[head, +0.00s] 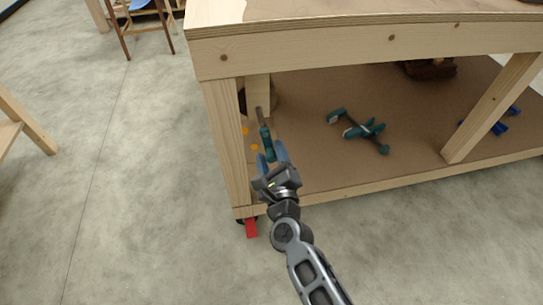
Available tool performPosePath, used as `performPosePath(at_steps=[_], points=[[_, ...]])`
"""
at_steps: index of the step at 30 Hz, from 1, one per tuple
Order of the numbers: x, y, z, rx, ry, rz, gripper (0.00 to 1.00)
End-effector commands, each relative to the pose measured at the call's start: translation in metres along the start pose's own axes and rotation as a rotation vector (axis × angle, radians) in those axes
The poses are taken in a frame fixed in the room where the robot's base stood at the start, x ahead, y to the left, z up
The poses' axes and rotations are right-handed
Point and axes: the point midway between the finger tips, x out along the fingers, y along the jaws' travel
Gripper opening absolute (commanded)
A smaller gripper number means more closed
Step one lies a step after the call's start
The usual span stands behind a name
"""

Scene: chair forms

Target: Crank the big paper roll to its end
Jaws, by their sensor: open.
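No big paper roll or crank can be made out for certain. My gripper (272,159) is open, with its blue fingers pointing up and away at the left end of the wooden workbench (340,48). A teal handle (267,143) with a thin dark shaft shows just beyond and between the fingertips. I cannot tell whether the fingers touch it.
On the bench's lower shelf (320,165) lie teal clamps (363,130), a dark brown object (430,68) and blue tools (498,128). The front left leg (225,145) stands close to my gripper. A wooden stool (143,25) is at the back.

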Motion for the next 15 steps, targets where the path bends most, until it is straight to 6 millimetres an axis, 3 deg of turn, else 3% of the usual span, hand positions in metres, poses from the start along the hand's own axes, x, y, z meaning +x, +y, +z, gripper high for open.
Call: performPosePath(at_steps=[7, 15], points=[[0.0006, -0.0002, 0.0001, 0.0, 0.0, 0.0, 0.53], [0.0004, 0.0, 0.0001, -0.001, 0.0, 0.0, 0.27]])
